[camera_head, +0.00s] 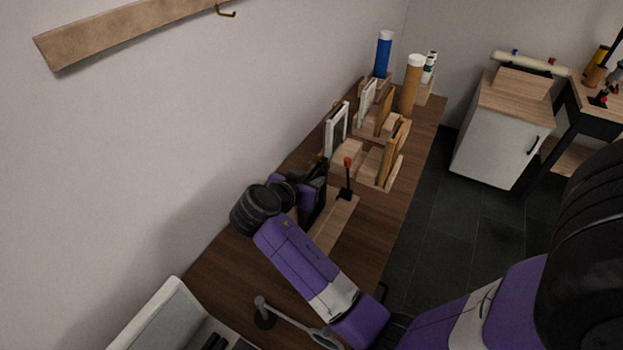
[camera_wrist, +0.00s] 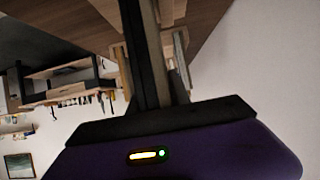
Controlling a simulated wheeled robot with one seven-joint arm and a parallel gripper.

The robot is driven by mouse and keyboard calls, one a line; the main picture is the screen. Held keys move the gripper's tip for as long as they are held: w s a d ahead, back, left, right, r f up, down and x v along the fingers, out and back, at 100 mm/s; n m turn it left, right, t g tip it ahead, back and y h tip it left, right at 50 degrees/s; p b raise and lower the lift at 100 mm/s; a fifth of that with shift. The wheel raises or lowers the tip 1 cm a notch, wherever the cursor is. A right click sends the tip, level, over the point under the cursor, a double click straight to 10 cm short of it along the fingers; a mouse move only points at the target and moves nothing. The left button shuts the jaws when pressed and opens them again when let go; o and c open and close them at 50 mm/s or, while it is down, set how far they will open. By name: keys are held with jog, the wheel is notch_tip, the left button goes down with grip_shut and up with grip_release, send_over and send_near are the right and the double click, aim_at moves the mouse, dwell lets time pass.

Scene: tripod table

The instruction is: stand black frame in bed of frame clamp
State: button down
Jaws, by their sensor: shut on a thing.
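My gripper (camera_head: 312,188) is over the near part of the long table, shut on the black frame (camera_head: 321,205), which is dark and hard to separate from my fingers. In the wrist view a dark upright slab and a tan strip (camera_wrist: 150,55) run up from my gripper; I cannot tell which edges belong to the frame. The frame clamp (camera_head: 336,222) is a pale wooden base with a black upright lever (camera_head: 347,180) that has a red-orange knob. The frame is beside the lever, over the left side of the base. My arm hides part of the clamp, and contact is unclear.
Wooden racks with white (camera_head: 336,130) and tan frames (camera_head: 394,150) stand farther along the table (camera_head: 220,265). A blue cylinder (camera_head: 383,55) and a tan cylinder (camera_head: 411,85) stand behind. A grey tray (camera_head: 165,315) is at the near left. The wall runs close along the left.

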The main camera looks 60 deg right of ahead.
jog(key=c, duration=1.1)
grip_release()
jog(key=shift+b+v, duration=0.75)
jog(key=shift+v, duration=3.15)
jog(key=shift+r, duration=0.1)
notch_tip(320, 180, up, 9)
jog(key=p, duration=0.6)
jog(key=shift+p, duration=0.35)
